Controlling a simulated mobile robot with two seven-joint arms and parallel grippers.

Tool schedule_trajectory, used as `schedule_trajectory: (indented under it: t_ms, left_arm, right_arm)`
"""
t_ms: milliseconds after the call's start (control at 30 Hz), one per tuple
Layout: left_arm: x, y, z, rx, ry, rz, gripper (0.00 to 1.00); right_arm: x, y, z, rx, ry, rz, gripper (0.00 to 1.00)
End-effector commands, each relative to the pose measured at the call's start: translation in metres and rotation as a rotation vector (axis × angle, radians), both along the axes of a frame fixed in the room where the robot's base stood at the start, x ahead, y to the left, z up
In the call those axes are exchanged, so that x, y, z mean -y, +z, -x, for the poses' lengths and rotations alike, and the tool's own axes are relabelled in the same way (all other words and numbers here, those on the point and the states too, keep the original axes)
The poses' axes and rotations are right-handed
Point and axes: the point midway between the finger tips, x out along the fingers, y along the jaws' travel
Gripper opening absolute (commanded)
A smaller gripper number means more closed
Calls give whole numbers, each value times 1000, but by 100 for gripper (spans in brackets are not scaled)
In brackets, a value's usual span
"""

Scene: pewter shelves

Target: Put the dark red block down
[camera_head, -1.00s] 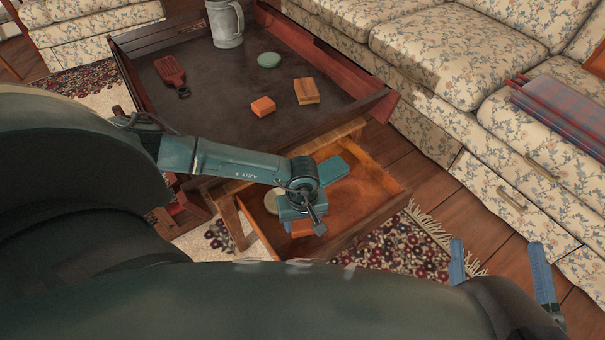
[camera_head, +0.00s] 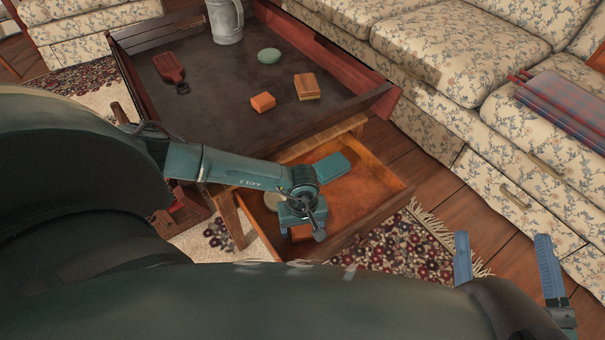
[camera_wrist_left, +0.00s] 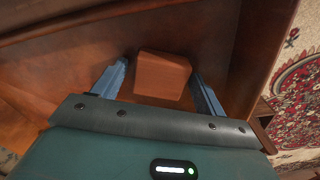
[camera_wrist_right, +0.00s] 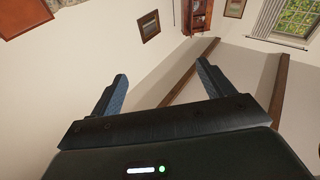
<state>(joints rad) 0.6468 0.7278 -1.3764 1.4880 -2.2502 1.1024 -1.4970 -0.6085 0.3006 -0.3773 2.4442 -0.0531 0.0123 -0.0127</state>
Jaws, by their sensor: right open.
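The reddish-brown block (camera_wrist_left: 162,76) lies on the drawer floor in the left wrist view, between my left gripper's fingers (camera_wrist_left: 157,67). The fingers are apart, with a gap at the block's left side; whether the right finger touches it I cannot tell. In the head view a strip of the block (camera_head: 301,233) shows below my left gripper (camera_head: 305,216), which hides the rest. The open wooden drawer (camera_head: 375,182) surrounds it. My right gripper (camera_head: 502,236) is open and empty at the lower right; its fingers also show in the right wrist view (camera_wrist_right: 160,68).
The dark table (camera_head: 215,105) carries an orange block (camera_head: 262,102), a brown block (camera_head: 306,86), a green bowl (camera_head: 269,56), a metal tankard (camera_head: 226,22) and a red paddle (camera_head: 170,68). A flat teal piece (camera_head: 331,167) shows over the drawer. A floral sofa (camera_head: 440,60) stands right.

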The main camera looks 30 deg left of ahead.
Motion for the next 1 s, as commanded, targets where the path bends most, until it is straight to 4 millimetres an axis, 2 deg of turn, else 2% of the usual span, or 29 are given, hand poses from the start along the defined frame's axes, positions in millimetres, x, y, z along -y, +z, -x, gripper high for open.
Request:
schedule_trajectory:
  t_ms: [267,367,467,633,800,1000]
  left_arm:
    - [0,1,0,0,0,0,76]
    - [0,8,0,1,0,1,76]
    - [0,24,-1,1,-1,1,76]
    - [0,63,-1,3,-1,1,76]
    - [0,97,-1,2,-1,1,76]
    - [0,120,0,1,0,0,76]
  right_arm:
    - [0,0,0,0,0,2,80]
    - [0,4,0,3,-2,12,80]
    - [0,8,-1,6,-6,26,80]
    - [2,9,0,6,-20,69,80]
    - [7,5,1,-4,-40,108,80]
    - [9,1,2,-8,-50,134,80]
